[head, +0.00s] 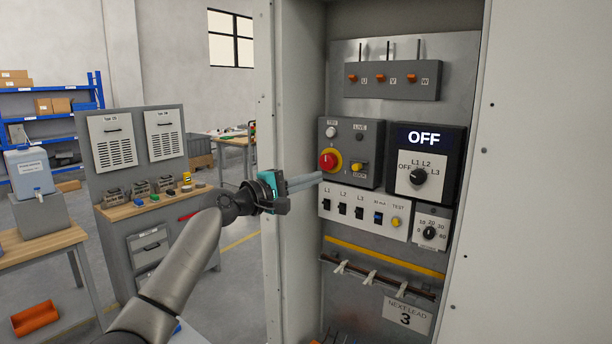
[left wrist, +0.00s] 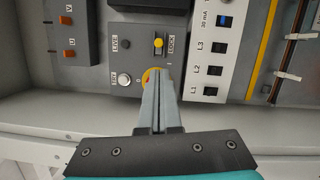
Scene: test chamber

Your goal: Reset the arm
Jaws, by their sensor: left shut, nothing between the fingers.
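My left gripper (head: 318,178) comes in from the left in the head view, with its fingers shut and pointing right at the control box. It also shows in the left wrist view (left wrist: 158,85), with the fingers together over the red and yellow rotary switch. That red switch (head: 328,161) sits on the grey control box (head: 368,135), just beyond the fingertips; in the wrist view they hide most of it. I cannot tell whether they touch it. My left arm (head: 187,255) stretches up from the bottom of the head view. My right gripper does not show.
Inside are a display reading OFF (head: 423,138), a selector knob (head: 418,177), a breaker panel (head: 362,211) and a small dial (head: 429,233). A workbench (head: 160,205) stands at the left, with open floor between.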

